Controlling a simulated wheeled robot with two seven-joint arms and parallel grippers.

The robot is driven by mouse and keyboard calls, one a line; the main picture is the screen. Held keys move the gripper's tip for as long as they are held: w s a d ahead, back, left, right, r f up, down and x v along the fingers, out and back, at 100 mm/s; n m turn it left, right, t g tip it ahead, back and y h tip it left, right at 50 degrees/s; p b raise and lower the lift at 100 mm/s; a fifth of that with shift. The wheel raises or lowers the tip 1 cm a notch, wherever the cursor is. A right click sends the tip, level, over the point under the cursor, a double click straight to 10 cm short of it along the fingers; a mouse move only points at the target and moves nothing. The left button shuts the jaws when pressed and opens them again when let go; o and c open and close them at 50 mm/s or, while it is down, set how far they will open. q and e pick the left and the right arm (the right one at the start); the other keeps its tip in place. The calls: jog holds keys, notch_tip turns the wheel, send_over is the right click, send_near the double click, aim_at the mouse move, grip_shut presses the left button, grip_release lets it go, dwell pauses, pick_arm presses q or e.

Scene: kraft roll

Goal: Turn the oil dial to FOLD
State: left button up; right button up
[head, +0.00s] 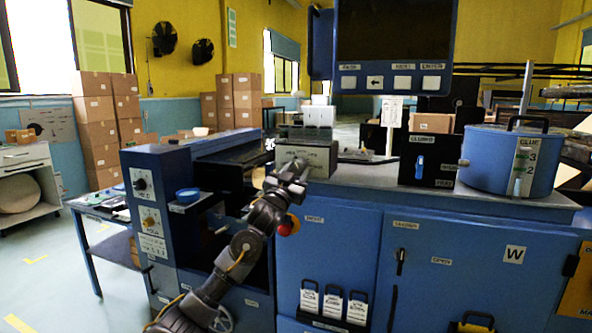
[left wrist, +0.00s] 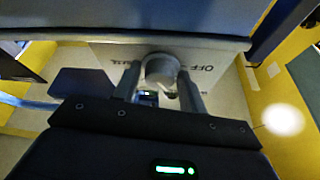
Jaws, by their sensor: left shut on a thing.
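In the left wrist view, my left gripper (left wrist: 158,88) is shut on a round grey dial (left wrist: 161,69) on a pale plate (left wrist: 225,82). One finger is on each side of the knob. The word OFF reads upside down to the right of it. In the head view, my left gripper (head: 288,180) is at the front of a grey-green box (head: 321,158) on the blue machine. The gripper hides the dial there. My right gripper is not in view.
A blue panel with a black dial (head: 141,184) and a yellow dial (head: 150,221) stands left of my arm. A red knob (head: 289,225) is just below my gripper. A screen (head: 394,40) hangs above. A blue glue pot (head: 508,160) stands at the right.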

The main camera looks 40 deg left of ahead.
pick_arm(q)
jog(key=m, duration=0.1)
jog(key=m+h, duration=0.1)
jog(key=shift+a+r+m+p, duration=0.2)
jog(key=shift+r+m+p, duration=0.05)
jog(key=shift+m+p, duration=0.1)
jog(key=shift+s+m+h+p, duration=0.1)
jog(key=shift+m+h+p, duration=0.45)
jog(key=shift+m, duration=0.7)
jog(key=m+h+p, duration=0.1)
jog(key=m, duration=0.2)
jog(key=m+g+h+p, duration=0.1)
jog(key=m+h, duration=0.1)
jog(key=m, duration=0.2)
jog(key=shift+a+r, duration=0.15)
jog(key=shift+r, duration=0.05)
jog(key=m+g+p, duration=0.1)
jog(key=m, duration=0.1)
jog(key=m+g+h+p, duration=0.1)
jog(key=m, duration=0.2)
jog(key=shift+r, duration=0.15)
jog(key=shift+m+g+p, duration=0.3)
jog(key=shift+m+p, duration=0.2)
jog(key=shift+m, duration=0.2)
jog(key=o, duration=0.8)
jog(key=shift+f, duration=0.2)
